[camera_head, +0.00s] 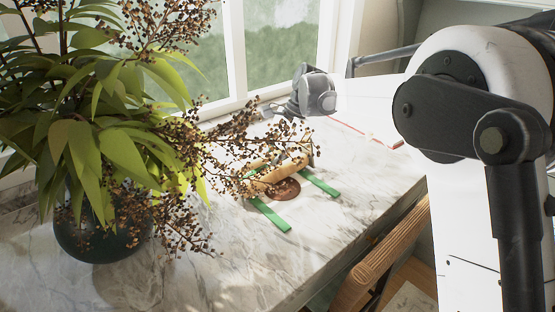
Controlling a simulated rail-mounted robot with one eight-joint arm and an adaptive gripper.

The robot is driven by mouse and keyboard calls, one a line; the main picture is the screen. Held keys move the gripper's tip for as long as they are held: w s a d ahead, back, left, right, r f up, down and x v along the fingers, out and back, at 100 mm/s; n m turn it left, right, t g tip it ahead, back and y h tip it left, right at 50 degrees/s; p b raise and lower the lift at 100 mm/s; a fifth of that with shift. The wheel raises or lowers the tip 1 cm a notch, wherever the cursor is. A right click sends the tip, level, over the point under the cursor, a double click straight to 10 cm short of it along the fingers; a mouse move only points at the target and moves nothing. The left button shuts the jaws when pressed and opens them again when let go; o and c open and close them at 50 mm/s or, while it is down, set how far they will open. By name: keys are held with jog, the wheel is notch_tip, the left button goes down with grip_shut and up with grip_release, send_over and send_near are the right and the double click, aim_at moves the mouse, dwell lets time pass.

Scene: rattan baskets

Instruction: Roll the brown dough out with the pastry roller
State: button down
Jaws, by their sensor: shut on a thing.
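The brown dough (284,190) lies as a flat, roundish patch on the marble counter. The tan pastry roller (280,174) lies across its far side, slanting up to the right. Its near edge appears to touch the dough. My gripper (304,148) is at the roller's right part, mostly hidden behind dark twigs, and is shut on the roller. The fingertips cannot be made out clearly. Two green strips lie on either side of the dough, one at the near left (270,215) and one at the right (320,182).
A leafy plant in a dark vase (85,235) stands at the left, its berry twigs hanging over the roller. A pale board with a red edge (365,133) lies farther back. A window (275,50) is behind. The counter's front (240,270) is clear.

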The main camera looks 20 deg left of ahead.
jog(key=shift+r, duration=0.1)
dwell(0.3)
jog(key=shift+r+p, duration=1.85)
jog(key=shift+r, duration=1.55)
